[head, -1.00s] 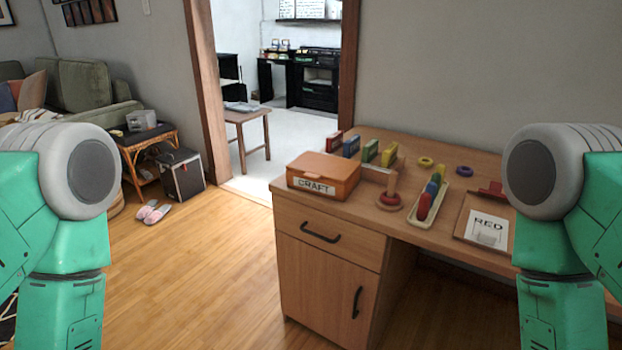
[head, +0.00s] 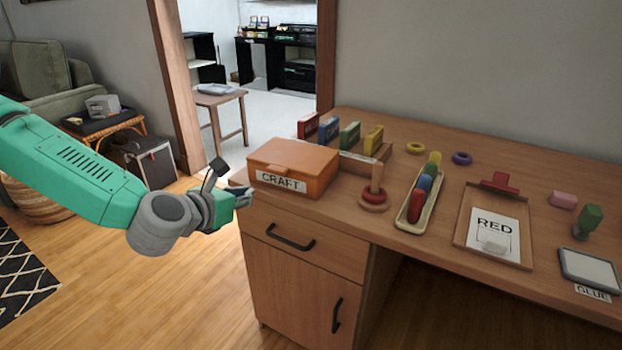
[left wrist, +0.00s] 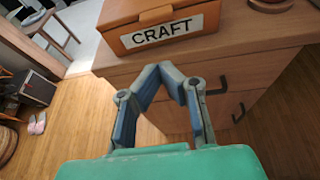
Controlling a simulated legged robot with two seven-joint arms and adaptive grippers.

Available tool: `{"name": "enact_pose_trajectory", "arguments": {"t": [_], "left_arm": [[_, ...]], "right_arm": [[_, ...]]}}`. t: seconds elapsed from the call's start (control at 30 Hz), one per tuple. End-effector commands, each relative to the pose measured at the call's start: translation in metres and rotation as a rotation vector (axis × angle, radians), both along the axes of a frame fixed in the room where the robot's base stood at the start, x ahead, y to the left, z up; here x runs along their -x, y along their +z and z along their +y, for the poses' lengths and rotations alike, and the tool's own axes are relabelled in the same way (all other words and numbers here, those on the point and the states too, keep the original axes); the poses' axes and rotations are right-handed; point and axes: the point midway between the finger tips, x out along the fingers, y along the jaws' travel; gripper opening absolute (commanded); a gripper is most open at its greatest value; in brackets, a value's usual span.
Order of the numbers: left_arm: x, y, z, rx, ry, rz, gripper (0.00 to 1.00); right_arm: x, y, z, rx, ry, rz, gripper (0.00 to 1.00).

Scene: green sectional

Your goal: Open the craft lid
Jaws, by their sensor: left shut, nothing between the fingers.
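The orange craft box (head: 292,170) sits at the left end of the wooden desk, its lid (head: 296,153) closed and a CRAFT label on its front. It also shows at the top of the left wrist view (left wrist: 150,17), with the label facing me. My left gripper (head: 245,196) is at the desk's left edge, just left of and below the box's front left corner. In the left wrist view its fingertips (left wrist: 172,70) come together with nothing between them, below the label and apart from the box. My right gripper is not in view.
Colored upright blocks (head: 350,134) stand behind the box. Open floor lies left of the desk.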

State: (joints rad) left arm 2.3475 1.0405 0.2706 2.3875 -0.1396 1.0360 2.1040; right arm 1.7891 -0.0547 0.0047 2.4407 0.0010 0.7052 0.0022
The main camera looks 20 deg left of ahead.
Motion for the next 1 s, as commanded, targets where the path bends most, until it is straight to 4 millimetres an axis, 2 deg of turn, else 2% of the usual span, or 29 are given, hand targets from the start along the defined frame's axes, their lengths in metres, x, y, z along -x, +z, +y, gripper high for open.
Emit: {"name": "enact_pose_trajectory", "arguments": {"t": [0.17, 0.6, 0.8, 1.0], "left_arm": [[-0.012, 0.002, 0.002, 0.043, 0.028, -0.019, 0.00], [-0.082, -0.025, 0.005, 0.043, 0.026, -0.016, 0.00], [-0.096, -0.029, 0.004, 0.045, 0.026, -0.016, 0.00], [-0.097, -0.028, 0.002, 0.044, 0.025, -0.016, 0.00]], "right_arm": [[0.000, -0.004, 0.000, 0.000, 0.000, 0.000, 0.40], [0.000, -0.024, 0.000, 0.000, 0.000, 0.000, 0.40], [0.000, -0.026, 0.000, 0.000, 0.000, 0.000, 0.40], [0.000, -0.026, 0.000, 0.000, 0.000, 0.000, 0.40]]}}
